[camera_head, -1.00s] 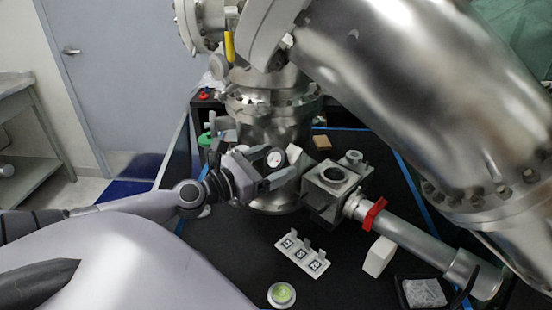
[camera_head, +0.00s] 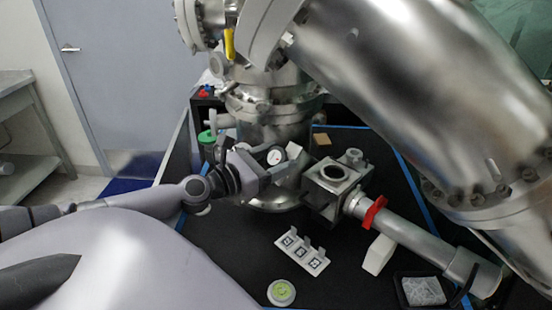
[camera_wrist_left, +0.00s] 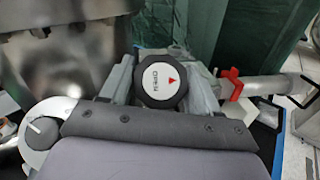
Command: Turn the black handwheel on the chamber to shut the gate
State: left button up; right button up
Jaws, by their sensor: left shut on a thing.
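The black handwheel (camera_head: 276,156) has a white face and sits on the chamber (camera_head: 275,135), low on its front side. My left gripper (camera_head: 280,164) comes in from the left and is shut on the handwheel. In the left wrist view its grey fingers (camera_wrist_left: 160,82) lie on both sides of the wheel. My right gripper is not in view. The gate itself cannot be made out.
A steel block with a tube and a red clamp (camera_head: 374,212) lies right of the handwheel. A white holder with printed tags (camera_head: 301,254), a round green-topped piece (camera_head: 281,292) and a tray (camera_head: 422,290) are in front. A large steel cylinder (camera_head: 410,80) hangs overhead. The dark tabletop is otherwise fairly clear.

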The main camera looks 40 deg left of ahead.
pick_arm(q)
jog(key=shift+m+h, duration=0.3)
jog(key=m+g+h, duration=0.1)
jog(key=m+h, duration=0.1)
jog(key=m, duration=0.1)
jog(key=shift+b, duration=0.3)
jog(key=m+g+h, duration=0.1)
jog(key=m+h, duration=0.1)
jog(key=m, duration=0.1)
jog(key=shift+g, duration=0.3)
jog(key=m+g+h, duration=0.1)
jog(key=m+g, duration=0.1)
jog(key=m, duration=0.1)
jog(key=shift+a+r+m+h, duration=0.1)
jog(key=shift+r+m+h, duration=0.05)
jog(key=shift+m+h, duration=0.2)
jog(key=m+g+h+p, duration=0.1)
jog(key=m+g, duration=0.2)
jog(key=m, duration=0.1)
jog(key=shift+w, duration=0.1)
jog(key=shift+m+g+p, duration=0.45)
jog(key=shift+m+g, duration=1.05)
jog(key=shift+m, duration=0.45)
